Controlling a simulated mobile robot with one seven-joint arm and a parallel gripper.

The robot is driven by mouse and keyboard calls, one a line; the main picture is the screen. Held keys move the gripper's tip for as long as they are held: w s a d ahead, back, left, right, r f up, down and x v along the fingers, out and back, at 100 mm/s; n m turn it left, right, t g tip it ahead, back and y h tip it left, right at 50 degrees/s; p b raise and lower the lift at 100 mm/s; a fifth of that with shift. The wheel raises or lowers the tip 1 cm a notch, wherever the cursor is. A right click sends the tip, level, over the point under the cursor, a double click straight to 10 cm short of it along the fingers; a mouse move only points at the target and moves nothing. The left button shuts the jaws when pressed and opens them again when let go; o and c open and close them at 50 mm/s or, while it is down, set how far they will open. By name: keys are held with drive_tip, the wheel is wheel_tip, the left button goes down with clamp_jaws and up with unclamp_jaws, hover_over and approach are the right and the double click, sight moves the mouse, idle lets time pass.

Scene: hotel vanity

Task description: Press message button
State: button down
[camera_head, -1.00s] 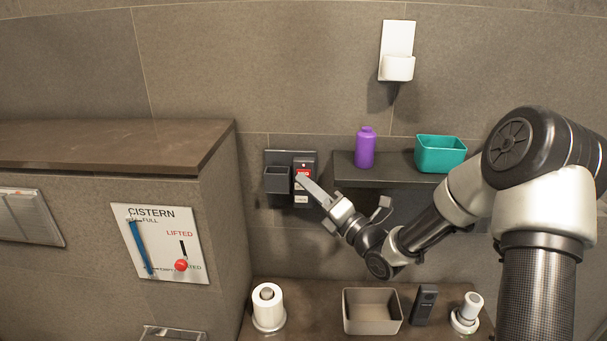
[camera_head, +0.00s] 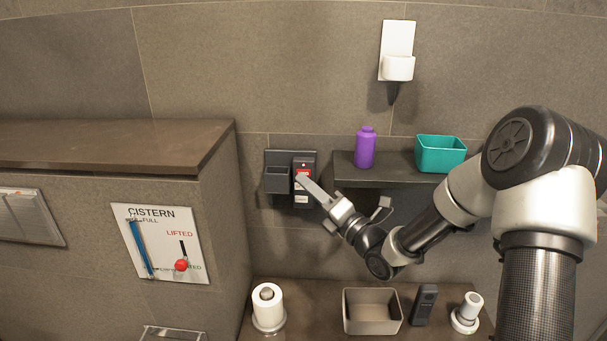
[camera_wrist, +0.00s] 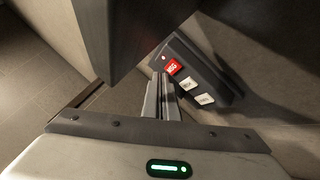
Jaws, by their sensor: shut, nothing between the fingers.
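A dark wall panel (camera_head: 305,157) shows in the head view, left of the shelf. In the wrist view the panel (camera_wrist: 222,84) carries a red button marked MSG (camera_wrist: 173,67), with two white buttons (camera_wrist: 190,83) and (camera_wrist: 205,99) in line below it. A small red light (camera_wrist: 164,57) sits above the red button. My gripper (camera_head: 299,179) is shut and empty, with its tip at the panel by the red button. In the wrist view the shut fingers (camera_wrist: 161,84) end close below the red button; I cannot tell whether they touch it.
A dark box holder (camera_head: 277,180) is beside the panel on its left. A shelf (camera_head: 385,170) to the right bears a purple bottle (camera_head: 365,148) and a teal bin (camera_head: 440,154). Below, a counter holds a paper roll (camera_head: 268,306), a grey bin (camera_head: 372,312) and a black handset (camera_head: 424,304).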

drive_tip(key=shift+w+f+b, duration=0.1)
drive_tip(key=shift+w+b, duration=0.2)
drive_tip(key=shift+b, duration=0.35)
drive_tip(key=shift+w+b, duration=0.5)
drive_tip(key=shift+b, duration=0.1)
idle(0.5)
drive_tip(key=shift+s, duration=0.1)
drive_tip(key=shift+s+b, duration=0.65)
drive_tip(key=shift+s, duration=0.05)
drive_tip(key=s+b, duration=0.2)
drive_tip(key=s, duration=0.3)
idle(0.4)
idle(0.5)
